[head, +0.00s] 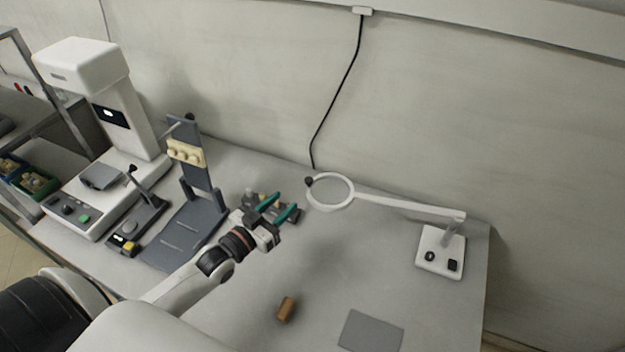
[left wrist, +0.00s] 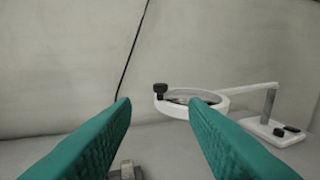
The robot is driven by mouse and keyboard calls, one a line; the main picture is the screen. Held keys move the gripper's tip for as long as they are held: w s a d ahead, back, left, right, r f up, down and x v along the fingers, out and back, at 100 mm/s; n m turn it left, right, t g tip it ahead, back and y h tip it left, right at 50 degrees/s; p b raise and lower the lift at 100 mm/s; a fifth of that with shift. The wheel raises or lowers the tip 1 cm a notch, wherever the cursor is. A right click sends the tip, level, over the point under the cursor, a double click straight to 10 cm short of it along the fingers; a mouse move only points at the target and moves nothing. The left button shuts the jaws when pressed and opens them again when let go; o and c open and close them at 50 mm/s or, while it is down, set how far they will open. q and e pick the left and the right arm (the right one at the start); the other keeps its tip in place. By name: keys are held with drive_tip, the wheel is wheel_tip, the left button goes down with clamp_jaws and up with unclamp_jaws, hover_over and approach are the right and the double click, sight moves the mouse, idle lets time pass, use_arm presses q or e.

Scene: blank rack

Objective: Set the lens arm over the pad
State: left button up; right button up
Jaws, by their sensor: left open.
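The white lens arm (head: 405,203) reaches left from its post on a white base (head: 437,262) at the table's right end. Its round lens ring (head: 331,193) has a small black knob (head: 309,181) on its left side. The flat grey pad (head: 370,332) lies at the table's front; the ring is well behind and left of it. My left gripper (head: 279,209), with teal fingers, is open and empty, left of the ring. In the left wrist view, the ring (left wrist: 226,104) and knob (left wrist: 160,90) show beyond the fingertips, apart from them. My right gripper is not in view.
A brown block (head: 286,309) lies left of the pad. A dark grey stand (head: 205,205) and a white machine (head: 95,200) stand at the left. Small items (head: 250,195) sit behind my gripper.

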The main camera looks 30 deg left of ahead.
sight(306, 182)
use_arm(q)
drive_tip(key=p+x, duration=0.1)
drive_tip(key=x, duration=0.9)
drive_tip(key=shift+w+r+p, duration=0.15)
drive_tip(key=shift+w+p, duration=0.2)
clamp_jaws()
